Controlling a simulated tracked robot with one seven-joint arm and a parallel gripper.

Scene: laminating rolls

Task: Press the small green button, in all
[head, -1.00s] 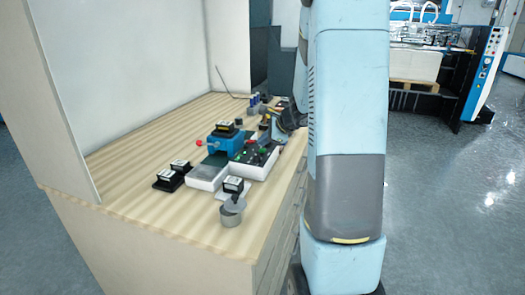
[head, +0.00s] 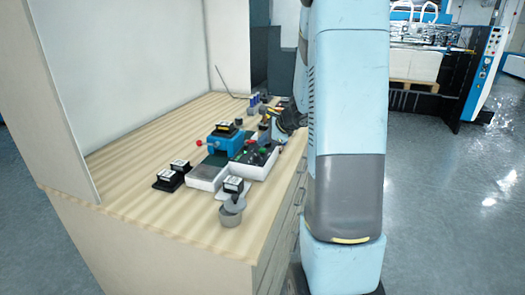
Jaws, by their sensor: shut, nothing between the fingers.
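A white control box (head: 253,170) with a dark top stands on the wooden bench, carrying several small coloured buttons. A small green button (head: 264,151) appears on its top, but it is tiny in this view. My gripper (head: 276,138) is above the far right end of the box, angled down, apart from the button as far as I can tell. Its fingers are small and partly lost against the dark parts behind. It looks shut and empty.
A blue block device (head: 222,143) with a red knob stands left of the box. Several small items (head: 256,101) stand behind. The bench's front left surface is clear.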

